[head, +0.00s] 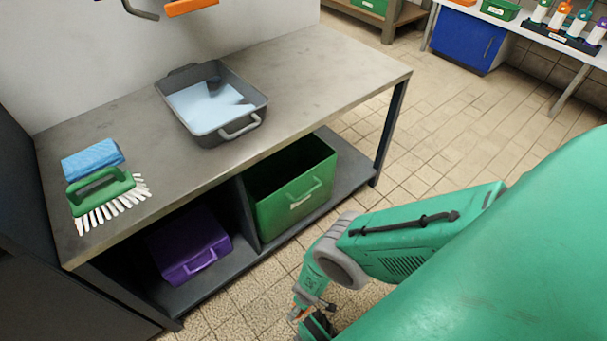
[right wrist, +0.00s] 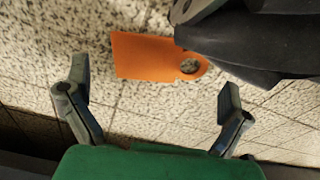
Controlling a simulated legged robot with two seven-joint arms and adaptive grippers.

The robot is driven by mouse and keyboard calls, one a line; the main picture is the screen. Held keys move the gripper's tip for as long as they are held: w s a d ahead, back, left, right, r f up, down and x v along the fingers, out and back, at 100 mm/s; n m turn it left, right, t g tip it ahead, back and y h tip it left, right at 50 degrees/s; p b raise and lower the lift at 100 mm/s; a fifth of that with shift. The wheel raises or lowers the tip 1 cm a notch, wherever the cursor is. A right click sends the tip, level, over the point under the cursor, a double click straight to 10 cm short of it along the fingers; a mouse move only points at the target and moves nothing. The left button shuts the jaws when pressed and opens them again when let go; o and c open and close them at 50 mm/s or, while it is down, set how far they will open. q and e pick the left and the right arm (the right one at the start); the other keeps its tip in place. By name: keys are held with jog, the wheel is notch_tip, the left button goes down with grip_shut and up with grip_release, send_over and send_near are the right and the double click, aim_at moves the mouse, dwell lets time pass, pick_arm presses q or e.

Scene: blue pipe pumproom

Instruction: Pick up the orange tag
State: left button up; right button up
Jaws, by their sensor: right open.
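The orange tag (right wrist: 150,57) lies on the speckled floor tiles in the right wrist view. It is a flat plate with a round hole at its rounded right end. A dark rounded object (right wrist: 260,42) partly covers that end. My right gripper (right wrist: 155,88) is open and empty, its two fingers spread on either side below the tag, apart from it. In the head view my right gripper (head: 315,322) hangs low over the floor at the bottom edge, mostly cut off. A small orange patch shows beside it; I cannot tell whether this is the tag. My left gripper is out of view.
A workbench (head: 320,62) holds a grey tub (head: 244,117), a blue sponge (head: 92,160) and a green brush (head: 100,188). Its lower shelf has a green crate (head: 293,190) and a purple crate (head: 190,247). Open tiled floor (head: 440,140) lies right of the bench.

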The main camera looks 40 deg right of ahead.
jog(key=shift+w+f+b, duration=0.2)
jog(key=shift+f+b, duration=0.4)
jog(key=shift+f, duration=0.6)
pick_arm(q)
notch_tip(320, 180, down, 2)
pick_arm(e)
jog(key=shift+f, duration=0.2)
jog(key=shift+c, duration=0.5)
jog(key=c, duration=0.8)
jog(key=shift+o, duration=0.2)
jog(key=shift+r, duration=0.2)
